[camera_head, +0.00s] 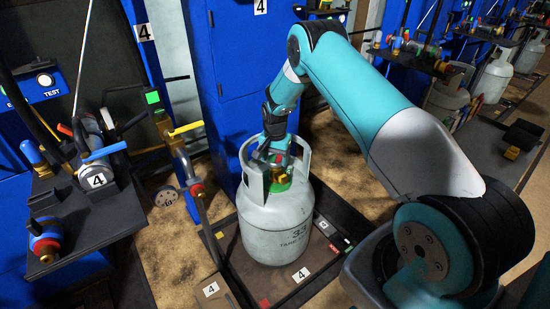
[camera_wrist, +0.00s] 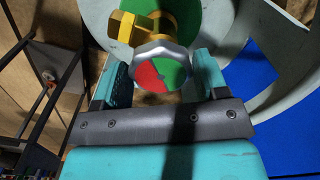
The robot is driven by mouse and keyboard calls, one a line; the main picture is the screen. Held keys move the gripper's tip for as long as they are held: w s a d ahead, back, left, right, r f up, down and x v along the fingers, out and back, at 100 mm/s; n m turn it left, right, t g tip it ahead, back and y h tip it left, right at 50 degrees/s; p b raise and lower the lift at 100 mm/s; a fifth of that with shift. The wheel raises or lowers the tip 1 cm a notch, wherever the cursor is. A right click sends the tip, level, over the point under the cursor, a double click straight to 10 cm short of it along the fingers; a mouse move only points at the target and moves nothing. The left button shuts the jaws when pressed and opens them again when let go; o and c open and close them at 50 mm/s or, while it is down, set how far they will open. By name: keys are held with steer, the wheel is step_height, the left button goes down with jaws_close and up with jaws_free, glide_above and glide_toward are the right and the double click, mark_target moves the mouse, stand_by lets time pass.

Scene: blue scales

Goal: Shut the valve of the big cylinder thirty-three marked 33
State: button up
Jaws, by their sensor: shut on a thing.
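The big grey-white cylinder (camera_head: 272,232), marked 33, stands upright on a dark low platform (camera_head: 333,228). Its collar (camera_head: 248,172) rings the valve at the top. The valve handwheel (camera_wrist: 160,75) has a silver rim and a red and green face; it sits on a yellow valve body (camera_wrist: 128,28) in the wrist view. My gripper (camera_head: 276,158) reaches down into the collar from above. In the wrist view, its two teal fingers stand on either side of the handwheel and are shut on it. In the head view, the gripper hides most of the valve.
Blue cabinets (camera_head: 225,60) stand close behind the cylinder. A dark bench (camera_head: 85,215) with fittings and a yellow-handled pipe valve (camera_head: 185,128) are at left. Another grey cylinder (camera_head: 494,78) stands far right. The collar walls leave little room around my gripper.

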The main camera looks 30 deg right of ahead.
mark_target(275, 159)
steer(key=m, duration=0.4)
steer(key=shift+w+m, duration=0.1)
steer(key=shift+m, duration=0.2)
steer(key=shift+w+m, duration=0.1)
steer(key=shift+m, duration=1.8)
steer(key=o, duration=0.9)
steer(key=shift+r, duration=0.1)
step_height(275, 159, up, 17)
steer(key=shift+r+p, duration=0.15)
steer(key=shift+p, duration=0.75)
